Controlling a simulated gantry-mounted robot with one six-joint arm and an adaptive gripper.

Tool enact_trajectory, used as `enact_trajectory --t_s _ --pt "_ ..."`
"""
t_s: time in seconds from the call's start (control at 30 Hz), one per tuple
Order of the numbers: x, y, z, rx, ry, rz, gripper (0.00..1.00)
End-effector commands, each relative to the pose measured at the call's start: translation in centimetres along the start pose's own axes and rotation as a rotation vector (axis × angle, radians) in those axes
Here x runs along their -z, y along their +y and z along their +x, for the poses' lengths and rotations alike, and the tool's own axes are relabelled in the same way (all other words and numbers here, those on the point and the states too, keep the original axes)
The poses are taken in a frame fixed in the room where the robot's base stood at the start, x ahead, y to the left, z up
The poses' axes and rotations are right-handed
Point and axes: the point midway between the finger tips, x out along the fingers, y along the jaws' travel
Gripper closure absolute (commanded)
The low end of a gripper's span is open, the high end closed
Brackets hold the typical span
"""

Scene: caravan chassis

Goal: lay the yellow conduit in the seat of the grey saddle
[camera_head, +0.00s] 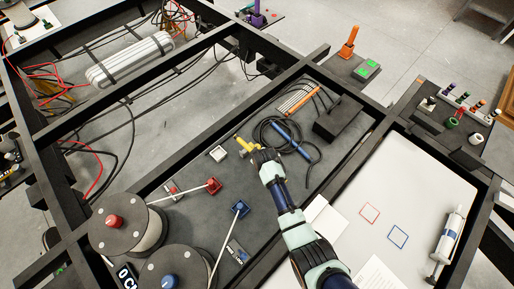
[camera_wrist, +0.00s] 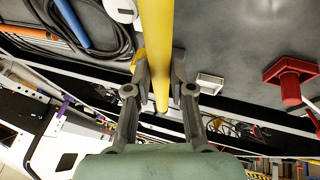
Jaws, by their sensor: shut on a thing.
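The yellow conduit (camera_head: 243,142) is in my gripper (camera_head: 254,150) near the middle of the head view. In the wrist view the conduit (camera_wrist: 158,50) runs from the top edge down between the two fingers (camera_wrist: 160,85), which close on it from both sides. A small light grey block, which looks like the grey saddle (camera_head: 218,153), sits on the dark panel left of my gripper. It also shows in the wrist view (camera_wrist: 210,82), right of the fingers and apart from the conduit. Its seat is too small to make out.
Coiled black cable, a blue conduit (camera_head: 291,137) and a black box (camera_head: 338,120) lie right of my gripper. Dark frame beams surround the panel.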

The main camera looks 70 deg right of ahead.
Motion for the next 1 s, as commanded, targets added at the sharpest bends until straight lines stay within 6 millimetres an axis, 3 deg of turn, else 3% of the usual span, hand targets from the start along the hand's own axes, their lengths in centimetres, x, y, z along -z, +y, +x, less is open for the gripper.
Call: enact_trajectory --t_s 0.27,0.8,1.0 --pt "-0.3 -0.2 0.5 -0.001 0.000 0.000 1.00" --pt "-2.2 -1.8 5.3 -0.001 0.000 0.000 1.00" --pt "-2.5 -2.0 6.0 -0.001 0.001 0.000 1.00"
